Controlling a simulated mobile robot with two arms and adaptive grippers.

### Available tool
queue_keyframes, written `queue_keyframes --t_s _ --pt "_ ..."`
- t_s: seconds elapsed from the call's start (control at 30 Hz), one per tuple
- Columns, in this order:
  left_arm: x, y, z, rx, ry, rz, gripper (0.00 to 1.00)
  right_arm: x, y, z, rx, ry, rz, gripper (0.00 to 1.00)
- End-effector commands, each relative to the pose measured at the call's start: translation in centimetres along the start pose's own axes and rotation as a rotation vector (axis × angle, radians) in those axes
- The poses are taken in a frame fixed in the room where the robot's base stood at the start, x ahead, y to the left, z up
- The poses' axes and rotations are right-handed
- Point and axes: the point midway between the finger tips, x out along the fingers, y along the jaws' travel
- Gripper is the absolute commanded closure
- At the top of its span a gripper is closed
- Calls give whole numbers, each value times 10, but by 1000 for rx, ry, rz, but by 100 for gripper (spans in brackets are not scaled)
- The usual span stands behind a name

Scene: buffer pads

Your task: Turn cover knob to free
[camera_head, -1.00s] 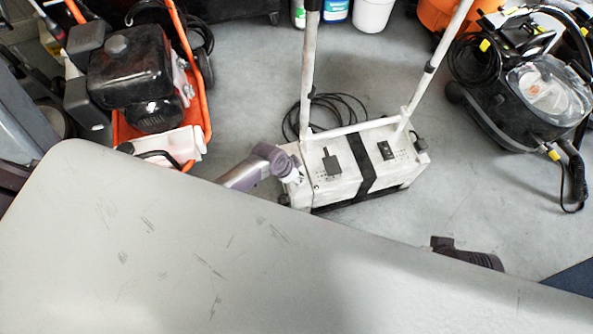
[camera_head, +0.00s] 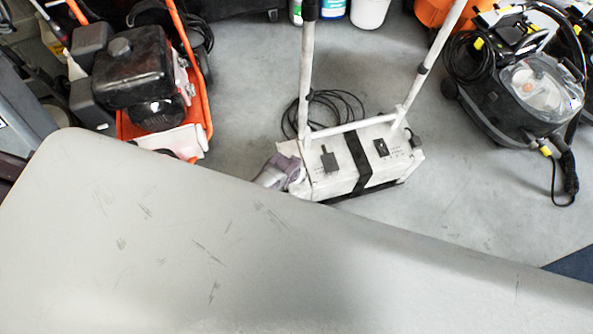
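A white floor machine (camera_head: 338,184) with a black strap (camera_head: 357,160) around its body stands on the floor in the middle. Two pale upright poles and a crossbar rise from it. On its top are a small dark box (camera_head: 329,162) and a dark switch plate (camera_head: 381,148). I cannot make out a cover knob. My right gripper is not in view.
A black cable (camera_head: 333,112) lies coiled behind the machine. An orange-framed engine unit (camera_head: 135,78) stands at left, a black vacuum cleaner (camera_head: 530,90) at right. White and blue containers are at the back. The floor (camera_head: 455,165) right of the machine is clear.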

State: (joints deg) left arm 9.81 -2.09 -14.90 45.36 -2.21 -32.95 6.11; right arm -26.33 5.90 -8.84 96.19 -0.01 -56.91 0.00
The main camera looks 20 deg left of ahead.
Motion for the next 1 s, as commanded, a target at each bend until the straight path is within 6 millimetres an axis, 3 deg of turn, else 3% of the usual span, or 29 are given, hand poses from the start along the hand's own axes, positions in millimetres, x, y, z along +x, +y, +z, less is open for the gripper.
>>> queue_keyframes --t_s 0.43,0.47,0.6,1.0 --pt "0 1 1 -11 -2 -3 96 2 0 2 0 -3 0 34" --pt "0 1 1 -11 -2 -3 60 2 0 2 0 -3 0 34" --pt "0 1 1 -10 -1 -3 37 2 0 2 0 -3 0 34" --pt "-2 0 0 -9 1 -3 37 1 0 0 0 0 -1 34"
